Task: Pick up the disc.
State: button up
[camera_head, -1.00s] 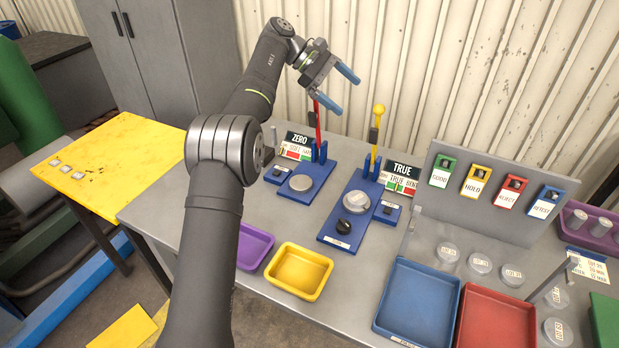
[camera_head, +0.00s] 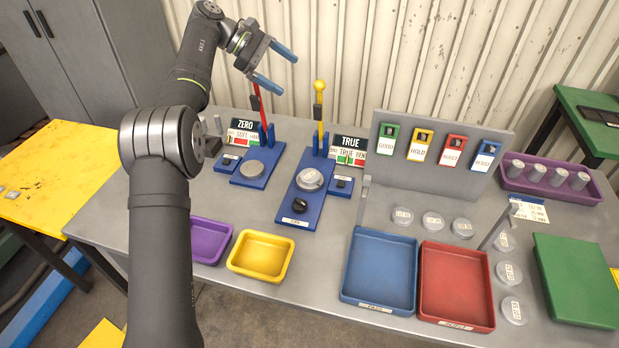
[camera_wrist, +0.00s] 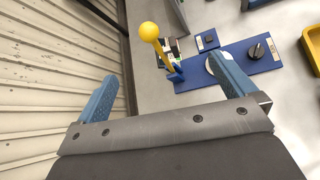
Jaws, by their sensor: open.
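Several round discs are in view, and I cannot tell which one the task means. A silver disc (camera_head: 252,169) lies on the blue base of the ZERO stand. A labelled disc (camera_head: 310,179) lies on the blue base of the TRUE stand; a pale round piece, partly hidden by a finger, shows on a blue base in the wrist view (camera_wrist: 236,54). Several clear labelled discs (camera_head: 433,221) lie loose on the bench at the right. My gripper (camera_head: 288,75) is open and empty, high above the bench by the red lever; its blue fingers frame the wrist view (camera_wrist: 163,70).
The red lever (camera_head: 261,108) and yellow-topped lever (camera_head: 319,100) stand upright near my gripper. Blue (camera_head: 379,299), red (camera_head: 456,316), yellow (camera_head: 260,279) and purple (camera_head: 211,238) trays line the front. A tag panel (camera_head: 448,176) and corrugated wall stand behind.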

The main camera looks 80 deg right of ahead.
dwell(0.4)
jog(key=c, duration=0.5)
jog(key=n+t+h, duration=0.1)
jog(key=n+h, duration=0.7)
jog(key=n, duration=0.3)
send_near(306, 176)
jog(key=s+d, duration=0.2)
jog(key=shift+s+d, duration=0.15)
jog(key=shift+d, duration=0.15)
jog(key=shift+s+d+f, duration=1.45)
jog(key=shift+s+f, duration=0.05)
jog(key=shift+s, duration=0.15)
